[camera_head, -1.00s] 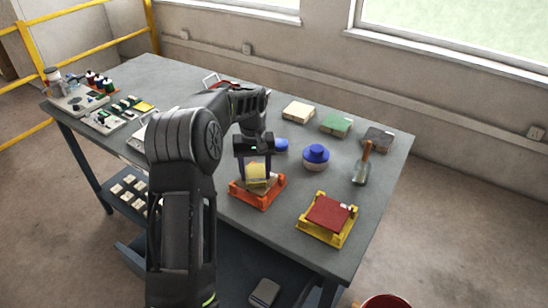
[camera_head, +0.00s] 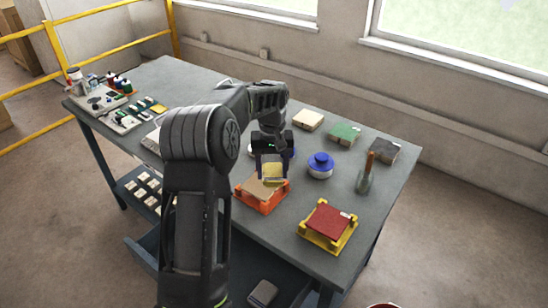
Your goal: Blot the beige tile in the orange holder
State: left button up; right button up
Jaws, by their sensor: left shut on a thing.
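The orange holder (camera_head: 264,205) stands on the grey table near its front edge. The beige tile (camera_head: 256,188) lies in it, partly hidden behind my gripper. My left gripper (camera_head: 272,177) is shut on a yellow sponge-like block (camera_head: 271,171). It holds the block over the right back part of the beige tile; I cannot tell whether they touch. My right gripper is not in view.
A yellow holder (camera_head: 325,240) with a red tile (camera_head: 328,221) stands to the right. A blue-topped round pot (camera_head: 320,165) and a wooden-handled trowel (camera_head: 365,180) are behind. Beige (camera_head: 308,120), green (camera_head: 344,134) and dark (camera_head: 382,150) tiles lie along the back edge.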

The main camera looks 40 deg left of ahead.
pick_arm(q)
jog(key=shift+r+p, duration=0.65)
jog(key=shift+r, duration=0.75)
